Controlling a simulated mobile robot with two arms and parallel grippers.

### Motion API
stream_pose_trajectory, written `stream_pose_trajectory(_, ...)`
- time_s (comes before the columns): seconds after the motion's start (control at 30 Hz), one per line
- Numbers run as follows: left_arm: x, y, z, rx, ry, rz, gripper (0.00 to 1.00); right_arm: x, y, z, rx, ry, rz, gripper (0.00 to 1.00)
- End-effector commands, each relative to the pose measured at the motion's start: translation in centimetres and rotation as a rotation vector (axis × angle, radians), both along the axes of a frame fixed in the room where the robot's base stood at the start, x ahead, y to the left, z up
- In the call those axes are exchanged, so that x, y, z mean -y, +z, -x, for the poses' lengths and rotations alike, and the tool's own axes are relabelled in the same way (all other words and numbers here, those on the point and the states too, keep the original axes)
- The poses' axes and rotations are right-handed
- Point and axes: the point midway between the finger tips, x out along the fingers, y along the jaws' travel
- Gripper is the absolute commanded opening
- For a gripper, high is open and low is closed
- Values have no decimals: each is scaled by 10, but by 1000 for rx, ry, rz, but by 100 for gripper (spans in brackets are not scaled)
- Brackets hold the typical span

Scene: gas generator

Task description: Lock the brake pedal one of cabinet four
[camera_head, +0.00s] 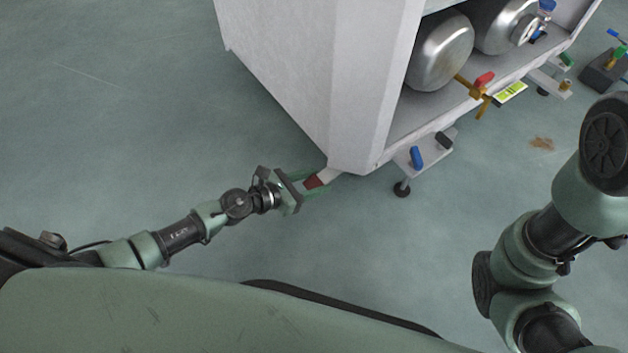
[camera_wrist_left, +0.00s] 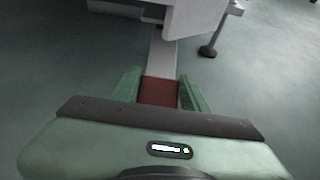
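A red brake pedal (camera_head: 314,182) sits on a pale lever at the lower front corner of the white cabinet (camera_head: 345,90), low over the floor. My left gripper (camera_head: 312,183) is at this pedal, with one green finger on each side of it. In the left wrist view, the red pedal (camera_wrist_left: 159,92) lies between the two open fingers (camera_wrist_left: 161,88), close to both. The pale lever (camera_wrist_left: 163,56) runs from it toward the cabinet. I cannot tell whether either finger touches the pedal. My right arm shows at the right, but its gripper is outside the view.
A blue pedal (camera_head: 416,157) and a black one (camera_head: 444,139) stand on the cabinet's front side, by a caster (camera_head: 401,189). Metal cylinders (camera_head: 441,50) lie inside. A brass valve with a red handle (camera_head: 484,79) sticks out. The floor left of the cabinet is clear.

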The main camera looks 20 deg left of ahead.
Motion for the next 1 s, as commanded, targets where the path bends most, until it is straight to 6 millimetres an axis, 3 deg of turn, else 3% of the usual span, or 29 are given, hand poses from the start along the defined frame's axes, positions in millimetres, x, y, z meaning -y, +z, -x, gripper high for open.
stream_pose_trajectory(0.03, 0, 0, 0, 0, 0, 0, 20, 0, 0, 0, 0, 0, 0, 36)
stream_pose_trajectory(0.1, 0, 0, 0, 0, 0, 0, 0, 0, 0, 0, 0, 0, 0, 36)
stream_pose_trajectory(0.27, 0, -1, 0, 0, 0, 0, 0, 0, -1, 0, 1, 0, 0, 36)
stream_pose_trajectory(0.43, 1, -15, -2, -1, 1, 0, 0, 0, -12, 1, 2, 0, 0, 36)
stream_pose_trajectory(0.67, 1, -14, -1, -3, 0, -2, 0, 0, -10, 1, 2, 0, 0, 36)
stream_pose_trajectory(0.7, 1, -14, -1, -4, 0, -3, 53, 0, -10, 1, 2, 0, 0, 36)
stream_pose_trajectory(0.73, 1, -14, -1, -3, 0, -2, 62, 0, -10, 1, 2, 0, 0, 36)
stream_pose_trajectory(0.77, 1, -14, -1, -3, 0, -2, 67, 0, -10, 1, 2, 0, 0, 36)
stream_pose_trajectory(1.0, 1, -13, -2, -2, 0, -1, 67, 0, -10, 1, 2, 0, 0, 36)
